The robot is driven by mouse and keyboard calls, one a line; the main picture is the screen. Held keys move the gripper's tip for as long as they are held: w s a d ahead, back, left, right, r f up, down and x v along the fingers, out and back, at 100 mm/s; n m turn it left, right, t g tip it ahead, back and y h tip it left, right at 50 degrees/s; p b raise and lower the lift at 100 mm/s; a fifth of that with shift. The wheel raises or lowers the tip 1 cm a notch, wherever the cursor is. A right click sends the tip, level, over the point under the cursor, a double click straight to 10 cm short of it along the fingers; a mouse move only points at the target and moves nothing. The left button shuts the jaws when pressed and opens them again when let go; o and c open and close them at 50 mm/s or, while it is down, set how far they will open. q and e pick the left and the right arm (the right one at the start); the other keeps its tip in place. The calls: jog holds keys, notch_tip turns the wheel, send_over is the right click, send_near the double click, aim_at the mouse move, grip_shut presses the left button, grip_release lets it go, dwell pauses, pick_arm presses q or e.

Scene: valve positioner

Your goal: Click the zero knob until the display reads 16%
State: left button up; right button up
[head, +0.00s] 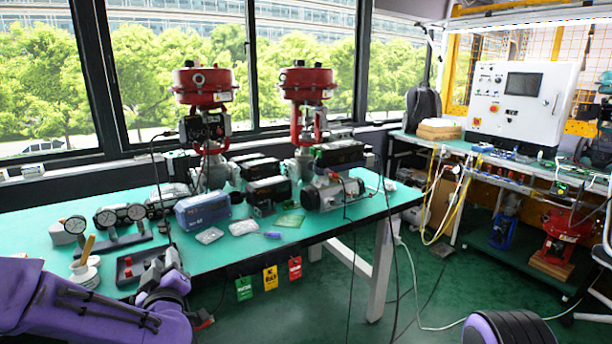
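Two red-topped valve assemblies stand at the back of the green bench: the left valve (203,86) and the right valve (306,84). A dark box with small knobs or gauges (204,127) is mounted on the left valve; it may be the positioner. The zero knob and the display reading are too small to make out. My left gripper (160,268) is low at the bench's front left, well short of both valves. Its fingers are dark and partly merge with a dark tray behind, so I cannot tell whether they are open. My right gripper is out of view.
On the bench (258,246) are gauges on a stand (120,216), a white pot with a brush (85,270), a blue case (202,210), plastic bags and several dark devices. Tags (270,278) hang from the front edge. A control cabinet (515,105) stands on the right bench.

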pick_arm(q)
jog(key=s+d+f+m+g+h+p, duration=0.15)
jog(key=s+f+g, duration=0.25)
jog(key=s+f, duration=0.6)
jog(key=s+d+f+m+g+h+p, duration=0.1)
jog(key=s+f+g+h, duration=0.3)
jog(key=f, duration=1)
jog(key=s+a+f+m+g+p, duration=0.1)
jog(key=s+f+g, duration=0.2)
jog(key=s, duration=0.9)
jog(key=s+a+f+g+y+p, duration=0.1)
jog(key=s+f, duration=0.5)
jog(key=s, duration=0.7)
jog(key=shift+f+m+g, duration=0.25)
jog(key=shift+m+g, duration=0.1)
jog(key=shift+g, duration=0.55)
